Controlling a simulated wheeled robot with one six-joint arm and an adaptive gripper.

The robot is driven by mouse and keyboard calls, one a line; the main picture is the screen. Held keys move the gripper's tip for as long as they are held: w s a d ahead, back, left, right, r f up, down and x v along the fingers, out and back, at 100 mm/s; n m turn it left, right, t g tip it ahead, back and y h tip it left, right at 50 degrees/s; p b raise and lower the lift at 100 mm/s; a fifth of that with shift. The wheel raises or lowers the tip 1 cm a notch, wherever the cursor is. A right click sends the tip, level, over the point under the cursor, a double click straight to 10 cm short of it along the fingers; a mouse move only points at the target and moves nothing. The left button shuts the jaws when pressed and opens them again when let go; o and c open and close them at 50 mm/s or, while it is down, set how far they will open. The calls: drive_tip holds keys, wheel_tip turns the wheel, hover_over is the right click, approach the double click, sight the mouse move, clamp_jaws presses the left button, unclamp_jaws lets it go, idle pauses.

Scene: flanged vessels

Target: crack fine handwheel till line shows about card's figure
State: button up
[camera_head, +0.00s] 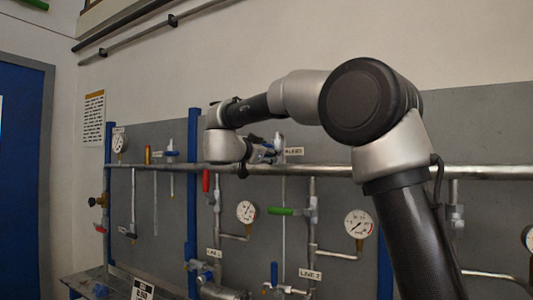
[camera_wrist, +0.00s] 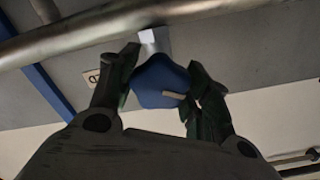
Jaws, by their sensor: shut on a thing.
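A blue handwheel (camera_wrist: 158,85) sits between the two fingers of my gripper (camera_wrist: 164,78) in the wrist view, with a pale stem above it. The fingers are shut on its sides. In the head view my gripper (camera_head: 262,150) is by a label that seems to read BLEED (camera_head: 294,151), and the arm partly hides it. Two round gauges, one (camera_head: 246,211) above the LINE 1 label (camera_head: 214,253) and one (camera_head: 358,223) near the LINE 2 label (camera_head: 310,274), have needles too small to read.
A long grey pipe (camera_head: 470,172) crosses the grey panel behind my arm. A red lever (camera_head: 205,181) and a green lever (camera_head: 281,211) stick out below it. Blue posts (camera_head: 193,135) hold the rack.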

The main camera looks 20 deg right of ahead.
drive_tip(key=m, duration=0.6)
drive_tip(key=shift+m, duration=0.3)
drive_tip(key=m, duration=0.5)
drive_tip(key=shift+f+m, duration=0.1)
drive_tip(key=shift+m, duration=0.3)
drive_tip(key=o, duration=1.1)
drive_tip(key=shift+c, duration=0.2)
drive_tip(key=shift+s+a, duration=0.1)
drive_tip(key=v, duration=1.1)
drive_tip(key=shift+s+a, duration=0.25)
